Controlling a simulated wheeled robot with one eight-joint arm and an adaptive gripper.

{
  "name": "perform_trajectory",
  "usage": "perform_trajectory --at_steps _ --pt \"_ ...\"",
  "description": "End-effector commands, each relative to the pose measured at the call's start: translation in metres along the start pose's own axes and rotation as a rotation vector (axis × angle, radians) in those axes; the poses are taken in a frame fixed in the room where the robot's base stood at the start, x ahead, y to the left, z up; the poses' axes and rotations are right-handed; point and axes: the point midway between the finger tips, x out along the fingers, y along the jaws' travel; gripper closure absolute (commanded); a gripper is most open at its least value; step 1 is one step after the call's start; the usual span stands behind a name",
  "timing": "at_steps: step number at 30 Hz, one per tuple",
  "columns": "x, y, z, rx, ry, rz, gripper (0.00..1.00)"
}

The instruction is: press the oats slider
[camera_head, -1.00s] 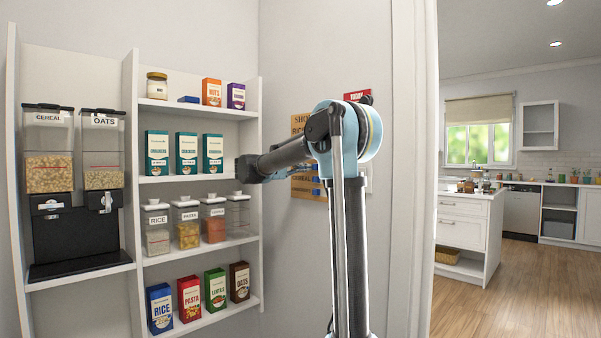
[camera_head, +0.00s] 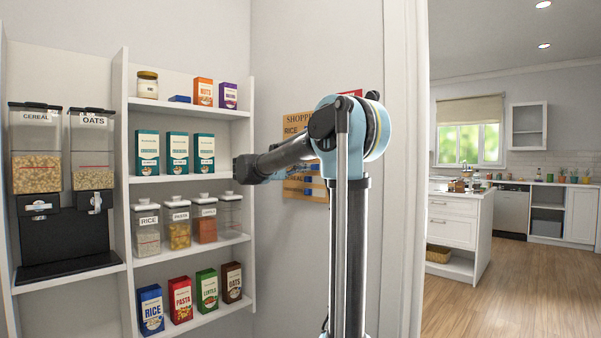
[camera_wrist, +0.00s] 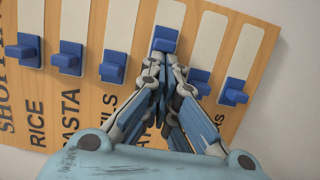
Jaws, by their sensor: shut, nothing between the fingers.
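The wooden shopping board (camera_wrist: 90,22) fills much of the wrist view, with blue sliders in pale slots above printed labels. The fourth slider from the left (camera_wrist: 163,40) sits farther up its slot than the others. Its label is mostly hidden by my fingers, so I cannot fully read OATS there. My gripper (camera_wrist: 164,66) is shut and empty, its tips just below this slider; I cannot tell whether they touch it. The fifth slider (camera_wrist: 201,80) is close to the right finger. In the head view the board (camera_head: 300,125) is partly covered by my arm.
The rice slider (camera_wrist: 22,50), pasta slider (camera_wrist: 68,57) and lentils slider (camera_wrist: 113,66) are left of my fingers; another slider (camera_wrist: 234,92) is far right. Shelves with jars and boxes (camera_head: 190,187) stand left of my arm. Open floor (camera_head: 500,270) lies right.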

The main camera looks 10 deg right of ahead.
Motion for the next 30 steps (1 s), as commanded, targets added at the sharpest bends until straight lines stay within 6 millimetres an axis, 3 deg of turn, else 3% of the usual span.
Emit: perform_trajectory --at_steps 10,12,21,30 --pt "-0.012 -0.001 -0.032 -0.001 -0.003 0.000 1.00" --pt "-0.030 -0.001 -0.030 -0.001 0.003 0.000 1.00" --pt "-0.077 -0.001 -0.028 -0.001 -0.007 0.000 1.00" --pt "-0.102 -0.001 -0.027 -0.001 -0.010 0.000 1.00"
